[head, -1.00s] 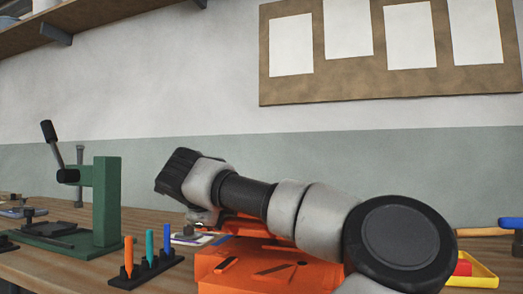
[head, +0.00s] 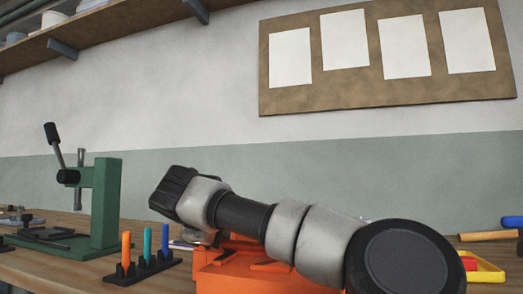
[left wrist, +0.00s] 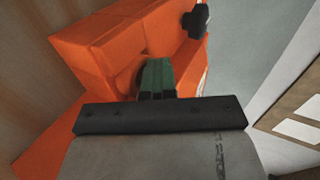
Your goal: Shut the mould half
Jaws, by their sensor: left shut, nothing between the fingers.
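The orange mould (head: 262,281) is at the bottom middle of the head view, largely hidden behind my left arm. In the left wrist view its orange blocks (left wrist: 105,45) fill the upper left, with a rounded hollow near the fingers and a black knob (left wrist: 195,20) at the far end. My left gripper (left wrist: 157,68) is shut and empty, its fingers close together in front of the orange surface. I cannot tell whether they touch it. In the head view only a little of it shows under the wrist. How far open the mould half is cannot be told. My right gripper is out of view.
A green lever press (head: 104,205) stands at the left of the wooden bench. A black rack (head: 140,270) with orange, teal and blue pens is left of the mould. A yellow tray (head: 486,273) and handled tools lie at the right. A pinboard (head: 390,92) hangs behind.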

